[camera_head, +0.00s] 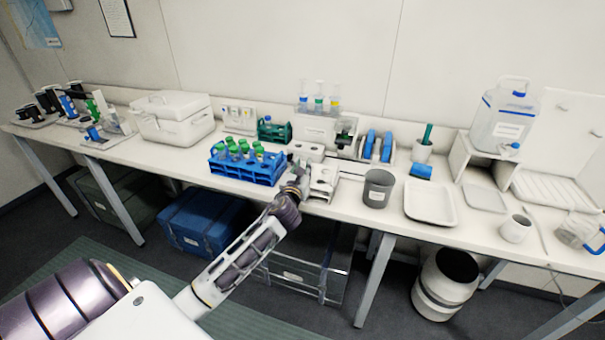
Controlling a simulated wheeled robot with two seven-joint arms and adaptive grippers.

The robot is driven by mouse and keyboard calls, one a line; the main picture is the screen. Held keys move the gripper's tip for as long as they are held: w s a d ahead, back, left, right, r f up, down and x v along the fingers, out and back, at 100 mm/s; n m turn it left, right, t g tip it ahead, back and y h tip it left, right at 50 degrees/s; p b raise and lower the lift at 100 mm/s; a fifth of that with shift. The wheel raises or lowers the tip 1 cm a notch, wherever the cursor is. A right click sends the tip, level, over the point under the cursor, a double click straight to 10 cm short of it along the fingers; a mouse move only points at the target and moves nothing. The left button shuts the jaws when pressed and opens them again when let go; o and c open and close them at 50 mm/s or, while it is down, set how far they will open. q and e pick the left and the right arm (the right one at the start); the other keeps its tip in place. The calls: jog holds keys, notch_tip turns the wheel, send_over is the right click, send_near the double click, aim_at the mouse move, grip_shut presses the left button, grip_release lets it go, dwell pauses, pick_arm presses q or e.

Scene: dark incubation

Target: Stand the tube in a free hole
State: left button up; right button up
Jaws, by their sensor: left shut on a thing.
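A blue rack (245,170) stands on the bench left of centre and holds several green-capped tubes (243,145). My left gripper (299,172) is at the rack's right side, low over the bench, between it and a white holder with round openings (324,181). It is shut on the tube, which is mostly hidden by the gripper at this size. Which rack holes are free cannot be made out. My right gripper is out of view.
A dark grey cup (378,188) and a white tray (430,202) stand to the right. A small green rack (274,131) and a white block (307,151) are behind. A white box (173,118) stands left. Bare bench lies left of the blue rack.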

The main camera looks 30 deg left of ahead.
pick_arm(q)
jog(key=shift+f, duration=0.95)
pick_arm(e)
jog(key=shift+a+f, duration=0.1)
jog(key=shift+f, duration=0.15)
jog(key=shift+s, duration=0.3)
pick_arm(q)
jog(key=shift+f, duration=0.1)
jog(key=o, duration=0.4)
jog(key=shift+o, duration=0.4)
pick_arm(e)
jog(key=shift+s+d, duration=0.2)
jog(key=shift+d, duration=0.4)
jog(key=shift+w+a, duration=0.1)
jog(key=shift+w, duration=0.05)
